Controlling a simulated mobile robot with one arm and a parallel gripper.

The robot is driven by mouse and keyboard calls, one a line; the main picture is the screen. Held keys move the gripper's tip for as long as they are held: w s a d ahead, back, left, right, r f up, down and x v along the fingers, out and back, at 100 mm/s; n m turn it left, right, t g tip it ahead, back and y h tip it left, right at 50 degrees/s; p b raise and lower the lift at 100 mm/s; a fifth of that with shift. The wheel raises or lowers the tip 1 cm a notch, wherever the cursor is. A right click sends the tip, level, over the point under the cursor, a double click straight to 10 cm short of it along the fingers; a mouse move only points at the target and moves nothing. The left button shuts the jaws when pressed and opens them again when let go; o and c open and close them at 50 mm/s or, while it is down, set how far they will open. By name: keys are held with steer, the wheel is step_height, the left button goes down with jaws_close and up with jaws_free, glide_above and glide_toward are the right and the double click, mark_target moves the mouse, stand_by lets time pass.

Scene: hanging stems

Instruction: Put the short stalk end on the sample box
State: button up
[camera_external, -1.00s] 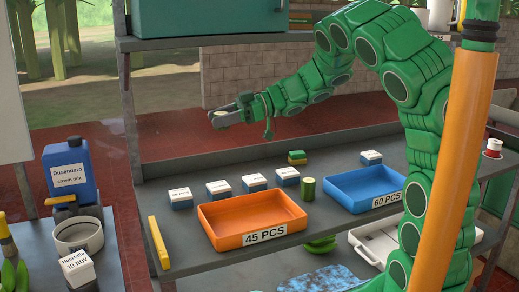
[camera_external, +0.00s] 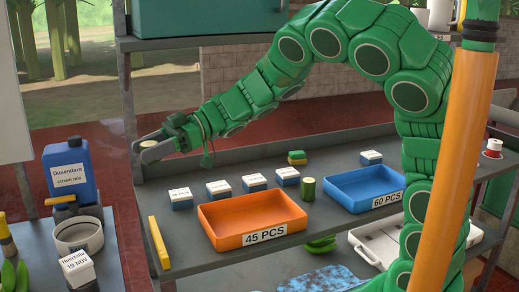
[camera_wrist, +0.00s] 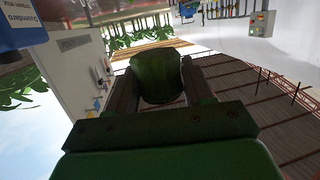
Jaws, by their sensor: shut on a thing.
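My gripper (camera_external: 152,142) is shut on a short green stalk end (camera_wrist: 158,78). In the external view the piece's pale cut face shows at the fingertips, high above the left end of the shelf. The wrist view shows it between both fingers. Another green stalk piece (camera_external: 308,189) stands upright on the shelf between the two trays.
A blue jug (camera_external: 69,172) and a pale ring (camera_external: 79,235) stand on the left table near the labelled box. The shelf holds an orange tray (camera_external: 252,237), a blue tray (camera_external: 385,203), several small white-topped boxes and a yellow bar (camera_external: 159,242). A post rises at its left.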

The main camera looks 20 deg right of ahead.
steer(key=s+a+n+g+h, duration=0.1)
steer(key=s+a+n+g, duration=0.1)
steer(key=s+a, duration=0.75)
glide_above(75, 261)
step_height(75, 261, down, 14)
steer(key=shift+d+f, duration=0.15)
steer(key=shift+f, duration=0.1)
steer(key=shift+w+a+f, duration=0.1)
steer(key=shift+a+f, duration=0.1)
steer(key=shift+f, duration=1.6)
steer(key=shift+f, duration=0.1)
steer(key=o, duration=1)
steer(key=shift+o, duration=0.2)
